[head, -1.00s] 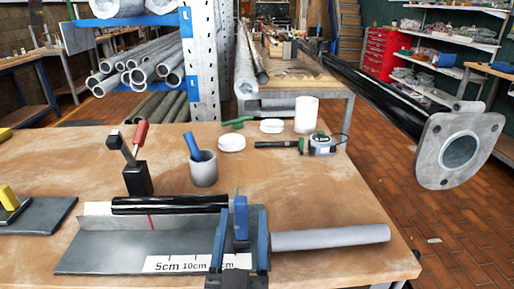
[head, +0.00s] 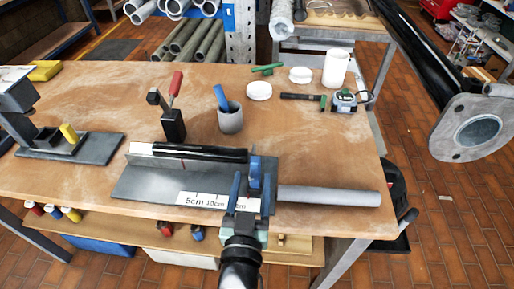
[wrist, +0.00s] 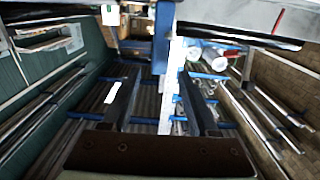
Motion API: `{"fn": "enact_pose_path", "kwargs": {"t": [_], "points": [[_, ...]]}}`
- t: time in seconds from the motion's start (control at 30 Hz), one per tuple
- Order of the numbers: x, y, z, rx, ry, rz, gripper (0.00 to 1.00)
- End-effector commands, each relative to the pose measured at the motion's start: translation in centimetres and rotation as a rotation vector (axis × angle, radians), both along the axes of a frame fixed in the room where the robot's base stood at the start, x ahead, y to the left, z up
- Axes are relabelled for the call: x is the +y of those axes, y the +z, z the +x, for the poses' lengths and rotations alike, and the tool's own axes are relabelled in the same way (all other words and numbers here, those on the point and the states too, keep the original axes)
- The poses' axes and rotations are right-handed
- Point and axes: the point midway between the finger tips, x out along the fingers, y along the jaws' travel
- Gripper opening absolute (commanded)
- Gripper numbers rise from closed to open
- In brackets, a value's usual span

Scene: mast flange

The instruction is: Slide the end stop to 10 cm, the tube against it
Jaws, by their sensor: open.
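The blue end stop (head: 256,172) stands upright on the grey plate (head: 140,185), near the plate's right end. It also shows in the wrist view (wrist: 163,38) as a blue upright. The black tube (head: 205,153) lies along the back of the plate, its right end close to the stop; I cannot tell whether they touch. A red mark (head: 183,164) sits well left of the stop. Finger contact is unclear.
A grey tube (head: 330,196) sticks out to the right of the stop. Behind the plate stand a clamp with a red handle (head: 175,84) and a grey cup (head: 230,119) with a blue item. A tape measure (head: 344,101) lies further back.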

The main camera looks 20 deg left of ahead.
Motion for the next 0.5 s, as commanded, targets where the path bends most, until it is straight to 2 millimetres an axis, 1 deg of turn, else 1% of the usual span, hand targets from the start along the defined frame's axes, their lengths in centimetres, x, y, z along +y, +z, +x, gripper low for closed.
{"fn": "enact_pose_path", "kwargs": {"t": [0.03, 0.3, 0.5], "points": [[0.3, 0.2, 1.0, -0.003, 0.000, 0.001, 0.60], [1.6, 0.2, 5.4, -0.002, 0.000, 0.000, 0.60], [2.2, 0.1, 7.7, -0.001, -0.001, 0.000, 0.60]]}}
